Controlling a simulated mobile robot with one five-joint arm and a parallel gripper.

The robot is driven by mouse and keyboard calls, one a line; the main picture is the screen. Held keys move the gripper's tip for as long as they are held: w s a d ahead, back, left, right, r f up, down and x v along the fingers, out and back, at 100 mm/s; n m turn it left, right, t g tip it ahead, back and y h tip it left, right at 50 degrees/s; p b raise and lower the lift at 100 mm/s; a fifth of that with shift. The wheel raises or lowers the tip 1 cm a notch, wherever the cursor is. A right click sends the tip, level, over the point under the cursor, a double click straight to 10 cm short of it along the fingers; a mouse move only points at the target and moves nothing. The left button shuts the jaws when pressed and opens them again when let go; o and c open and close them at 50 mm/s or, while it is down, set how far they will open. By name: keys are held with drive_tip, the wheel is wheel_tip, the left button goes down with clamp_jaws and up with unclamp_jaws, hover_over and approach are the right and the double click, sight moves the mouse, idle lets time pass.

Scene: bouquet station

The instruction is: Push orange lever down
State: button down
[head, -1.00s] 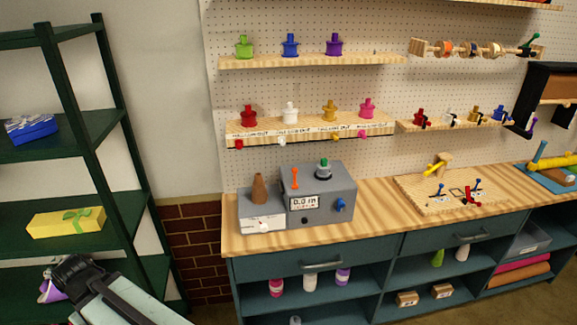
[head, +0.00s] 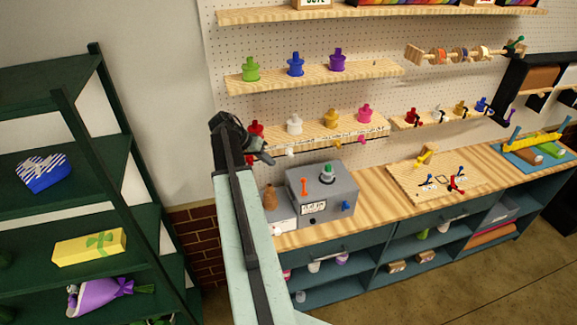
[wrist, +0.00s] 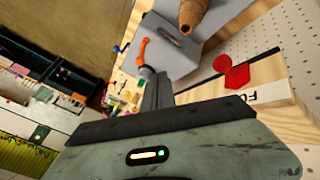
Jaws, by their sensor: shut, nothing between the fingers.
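My gripper (head: 265,157) is shut and empty. In the head view it is up and to the left of the lever, in front of the lower peg shelf. In the wrist view my gripper (wrist: 155,92) points toward the box, its fingers together.
A brown cone (head: 270,197) stands on the white-fronted box (head: 281,222) left of the lever. A knob with a green top (head: 327,173) and a blue knob (head: 347,206) are on the grey box. A red peg (wrist: 236,73) is close by. A green rack (head: 75,190) stands left.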

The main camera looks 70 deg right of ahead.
drive_tip(key=s+d+f+b, duration=0.4)
drive_tip(key=s+f+b, duration=0.4)
drive_tip(key=shift+s+d+f, duration=0.15)
drive_tip(key=shift+s+f, duration=0.05)
drive_tip(key=shift+d, duration=0.1)
idle(0.3)
drive_tip(key=shift+a, duration=0.25)
drive_tip(key=shift+s+d, duration=0.1)
drive_tip(key=shift+s, duration=0.05)
idle(0.9)
